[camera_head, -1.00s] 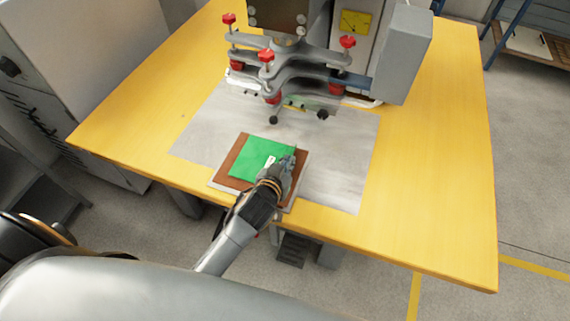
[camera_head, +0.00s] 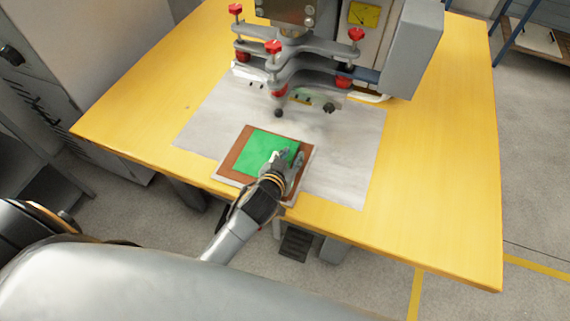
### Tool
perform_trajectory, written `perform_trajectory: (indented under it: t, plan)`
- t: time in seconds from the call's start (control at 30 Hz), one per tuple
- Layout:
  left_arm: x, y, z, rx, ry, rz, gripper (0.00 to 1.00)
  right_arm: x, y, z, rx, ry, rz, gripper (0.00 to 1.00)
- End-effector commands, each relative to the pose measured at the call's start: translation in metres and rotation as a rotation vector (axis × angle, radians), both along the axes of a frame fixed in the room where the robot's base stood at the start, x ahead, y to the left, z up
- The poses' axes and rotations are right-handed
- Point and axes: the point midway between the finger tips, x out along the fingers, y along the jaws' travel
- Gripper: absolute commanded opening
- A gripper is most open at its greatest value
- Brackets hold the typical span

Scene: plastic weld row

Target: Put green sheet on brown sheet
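The green sheet (camera_head: 262,148) lies flat over the brown sheet (camera_head: 237,158), whose brown border shows around it. Both rest on a pale plate at the front edge of the grey metal plate (camera_head: 345,135). My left gripper (camera_head: 287,158) is over the right part of the green sheet, close to its right edge. Its fingers look spread apart, with green showing between them. I cannot tell whether a fingertip touches the sheet. My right gripper does not show.
The welding press with red knobs (camera_head: 273,47) stands at the back of the yellow table (camera_head: 440,170). Its grey arms overhang the metal plate. A grey box (camera_head: 413,48) sits at its right. The table's right side is clear.

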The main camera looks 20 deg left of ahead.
Motion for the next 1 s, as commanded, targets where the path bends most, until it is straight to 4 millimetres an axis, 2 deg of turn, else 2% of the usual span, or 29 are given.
perform_trajectory:
  t: [0.5,0.7,1.0]
  plan:
    - [-0.091,0.003,0.041,-0.001,0.003,0.000,0.28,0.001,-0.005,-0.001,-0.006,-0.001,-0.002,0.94]
    - [-0.105,0.003,0.049,0.000,0.001,0.000,0.28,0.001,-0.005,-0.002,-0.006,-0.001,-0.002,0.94]
    - [-0.106,0.003,0.051,0.000,0.001,0.000,0.28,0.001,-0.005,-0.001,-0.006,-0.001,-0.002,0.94]
